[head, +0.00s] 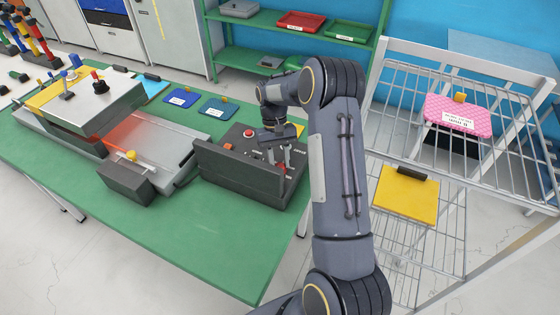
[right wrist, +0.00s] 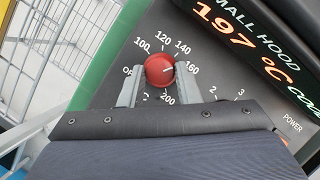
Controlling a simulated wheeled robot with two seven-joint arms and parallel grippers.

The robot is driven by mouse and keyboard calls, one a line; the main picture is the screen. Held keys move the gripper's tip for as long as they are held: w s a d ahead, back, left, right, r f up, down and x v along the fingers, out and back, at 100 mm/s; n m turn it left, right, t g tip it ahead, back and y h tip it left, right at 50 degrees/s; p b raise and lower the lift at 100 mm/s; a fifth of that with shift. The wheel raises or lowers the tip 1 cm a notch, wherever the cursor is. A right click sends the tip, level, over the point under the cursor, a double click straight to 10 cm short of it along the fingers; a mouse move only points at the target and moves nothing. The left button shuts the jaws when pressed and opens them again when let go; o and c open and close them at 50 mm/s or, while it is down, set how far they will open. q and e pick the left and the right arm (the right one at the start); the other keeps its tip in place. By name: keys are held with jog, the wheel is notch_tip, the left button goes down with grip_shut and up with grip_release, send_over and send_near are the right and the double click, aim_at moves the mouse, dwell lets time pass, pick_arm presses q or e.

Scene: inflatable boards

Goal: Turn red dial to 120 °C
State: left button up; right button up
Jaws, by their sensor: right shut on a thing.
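The red dial (right wrist: 160,70) is on the dark control panel (right wrist: 118,88), with 100, 120, 140, 160 and 200 printed around it. Its short white mark points right, roughly toward 160. My right gripper (right wrist: 160,88) is shut on the dial, one finger on each side. In the head view my right gripper (head: 283,158) reaches down to the dark control box (head: 235,172), and my arm hides part of it. The display (right wrist: 243,40) reads 197 °C in red. My left gripper is not in view.
The box stands on a green table (head: 215,232) near its right edge. A grey press-like machine (head: 95,105) is to the left. A wire rack (head: 450,110) with a pink board (head: 458,112) and a yellow board (head: 407,195) stands right. The table's front is clear.

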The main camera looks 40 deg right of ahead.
jog(key=n+h, duration=0.1)
jog(key=n, duration=0.3)
jog(key=shift+a+n+h+b, duration=0.2)
jog(key=shift+n+h+b, duration=0.1)
jog(key=shift+h+b, duration=0.1)
jog(key=shift+a+n+h+b, duration=0.15)
jog(key=shift+n+h, duration=0.3)
jog(key=shift+n, duration=0.7)
jog(key=shift+n+h+b, duration=0.15)
jog(key=shift+n+h, duration=0.3)
jog(key=shift+n, duration=0.7)
jog(key=o, duration=1)
jog(key=shift+c, duration=0.2)
jog(key=b+v, duration=0.1)
jog(key=v, duration=0.6)
jog(key=shift+r, duration=0.35)
